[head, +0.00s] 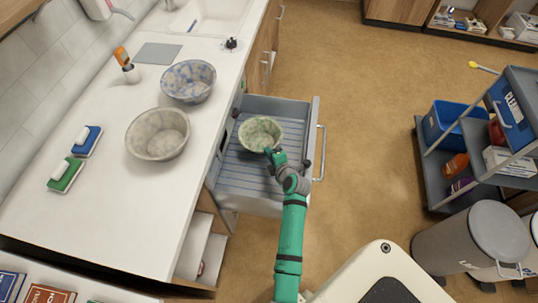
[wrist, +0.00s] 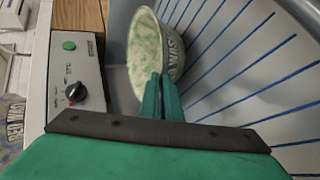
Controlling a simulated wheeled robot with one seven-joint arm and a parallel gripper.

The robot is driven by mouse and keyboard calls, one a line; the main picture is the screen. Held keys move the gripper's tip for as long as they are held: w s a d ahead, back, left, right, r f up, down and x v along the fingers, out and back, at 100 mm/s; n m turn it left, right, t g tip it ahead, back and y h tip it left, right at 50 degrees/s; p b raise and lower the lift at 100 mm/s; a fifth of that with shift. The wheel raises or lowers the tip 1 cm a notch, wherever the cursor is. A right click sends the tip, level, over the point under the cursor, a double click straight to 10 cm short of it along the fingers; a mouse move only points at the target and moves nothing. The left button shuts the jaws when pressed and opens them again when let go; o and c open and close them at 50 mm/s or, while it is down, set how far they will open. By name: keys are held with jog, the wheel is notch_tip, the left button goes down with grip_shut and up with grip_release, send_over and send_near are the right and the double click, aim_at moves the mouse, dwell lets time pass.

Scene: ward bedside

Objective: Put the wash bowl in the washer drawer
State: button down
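The wash bowl (head: 260,133), pale with green mottling, is over the ribbed floor of the open grey washer drawer (head: 240,165). It also shows in the wrist view (wrist: 146,45), tilted in the picture, with lettering on its outer wall. My gripper (head: 270,152) reaches in from the front and is at the bowl's near rim. In the wrist view the green fingers (wrist: 162,80) are close together with the bowl's rim between them. The fingertips partly cover the rim. I cannot tell whether the bowl's base touches the drawer floor.
On the white counter (head: 95,190) stand a blue-mottled bowl (head: 188,80) and a beige bowl (head: 158,134), with two brushes at left. A control panel with a black knob (wrist: 75,91) is beside the drawer. A trolley (head: 435,180) and grey bins (head: 468,240) stand at right. The floor between is clear.

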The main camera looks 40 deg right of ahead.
jog(key=shift+w+f, duration=0.1)
jog(key=shift+f, duration=0.65)
jog(key=shift+s, duration=0.2)
jog(key=c, duration=2)
grip_release()
jog(key=v, duration=0.7)
jog(key=shift+r, duration=0.15)
jog(key=shift+s+a+r, duration=0.1)
jog(key=shift+s+a, duration=0.05)
